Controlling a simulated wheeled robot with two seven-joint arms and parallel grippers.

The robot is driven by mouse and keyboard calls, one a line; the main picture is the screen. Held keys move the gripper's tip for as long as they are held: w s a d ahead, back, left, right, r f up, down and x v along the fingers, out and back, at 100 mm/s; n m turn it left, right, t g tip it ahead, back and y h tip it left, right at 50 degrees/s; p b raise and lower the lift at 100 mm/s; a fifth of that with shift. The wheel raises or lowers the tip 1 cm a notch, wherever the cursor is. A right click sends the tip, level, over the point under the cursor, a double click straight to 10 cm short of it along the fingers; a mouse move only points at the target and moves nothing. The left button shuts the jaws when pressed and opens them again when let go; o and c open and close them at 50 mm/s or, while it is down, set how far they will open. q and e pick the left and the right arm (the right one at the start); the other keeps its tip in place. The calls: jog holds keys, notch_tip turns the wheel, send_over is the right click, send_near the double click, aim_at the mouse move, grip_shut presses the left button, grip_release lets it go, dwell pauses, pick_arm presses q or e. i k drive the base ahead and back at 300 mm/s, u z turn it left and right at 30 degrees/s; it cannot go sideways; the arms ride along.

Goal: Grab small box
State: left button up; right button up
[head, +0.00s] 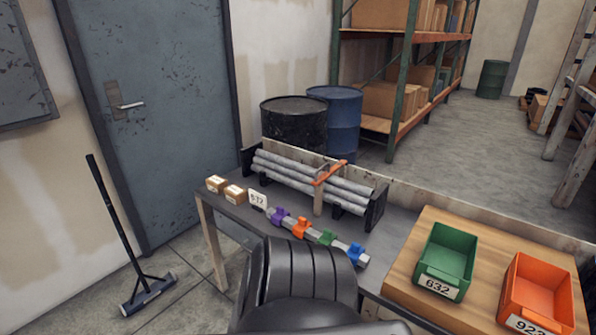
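Neither of my grippers shows. A dark, ribbed part, probably of my own arm, rises at the bottom centre and hides part of the bench front.
The workbench (400,222) holds a rack of grey pipes (310,175) with an orange clamp (330,172), and a bar with coloured clamps (301,228). A green bin (446,258) and orange bin (537,297) stand at right. A broom (146,290) leans by the door.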

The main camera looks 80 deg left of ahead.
aim_at(233, 194)
jog(key=u, duration=3.25)
